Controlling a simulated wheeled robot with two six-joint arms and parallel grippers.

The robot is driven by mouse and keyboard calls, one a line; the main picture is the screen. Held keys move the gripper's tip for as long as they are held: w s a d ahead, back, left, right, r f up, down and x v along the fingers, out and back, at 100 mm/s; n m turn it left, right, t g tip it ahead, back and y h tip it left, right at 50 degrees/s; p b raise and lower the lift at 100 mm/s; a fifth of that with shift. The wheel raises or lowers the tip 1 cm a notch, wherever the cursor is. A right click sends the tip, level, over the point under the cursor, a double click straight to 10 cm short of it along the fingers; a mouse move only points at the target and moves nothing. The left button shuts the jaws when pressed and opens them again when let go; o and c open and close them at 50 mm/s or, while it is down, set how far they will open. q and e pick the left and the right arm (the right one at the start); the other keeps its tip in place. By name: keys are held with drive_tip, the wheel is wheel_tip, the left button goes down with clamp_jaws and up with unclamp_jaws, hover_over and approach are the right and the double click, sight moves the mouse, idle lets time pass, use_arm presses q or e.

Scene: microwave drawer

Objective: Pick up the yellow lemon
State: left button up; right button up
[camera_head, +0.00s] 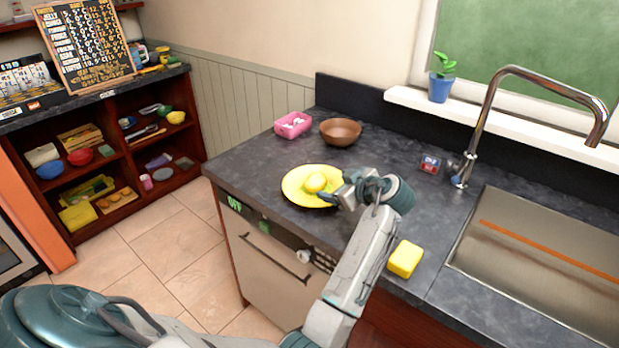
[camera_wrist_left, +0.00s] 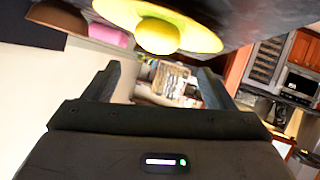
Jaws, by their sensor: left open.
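The yellow lemon (camera_head: 316,182) sits on a round yellow plate (camera_head: 297,196) on the dark countertop. My left gripper (camera_head: 335,190) is just to the right of the lemon, over the plate's right edge. In the left wrist view the lemon (camera_wrist_left: 157,36) is at the top, beyond the fingers, with the plate (camera_wrist_left: 203,38) around it. The jaws (camera_wrist_left: 155,85) are open, with nothing between them; the lemon is not between the fingertips. My right gripper is not in view.
A brown bowl (camera_head: 340,132) and a pink container (camera_head: 293,125) stand behind the plate. A yellow sponge (camera_head: 405,259) lies near the counter's front, by my left arm. The sink (camera_head: 545,262) and tap (camera_head: 480,120) are at the right. Bare counter lies left of the plate.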

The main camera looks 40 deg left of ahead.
sight(320, 182)
use_arm(q)
drive_tip(key=shift+w+d, duration=0.15)
drive_tip(key=shift+d, duration=0.15)
drive_tip(key=shift+w+a+p, duration=0.15)
drive_tip(key=shift+a+p, duration=0.15)
drive_tip(key=p+x, duration=0.1)
drive_tip(key=x, duration=0.3)
drive_tip(key=shift+a+f, duration=0.1)
drive_tip(key=shift+f, duration=0.1)
drive_tip(key=p+x, duration=0.3)
drive_tip(key=x, duration=0.1)
drive_tip(key=shift+w+a+f, duration=0.1)
drive_tip(key=shift+a+f, duration=0.05)
drive_tip(key=shift+a, duration=0.15)
drive_tip(key=shift+w+a+f, duration=0.1)
drive_tip(key=shift+a+f, duration=0.1)
drive_tip(key=shift+f, duration=0.1)
drive_tip(key=c, duration=0.8)
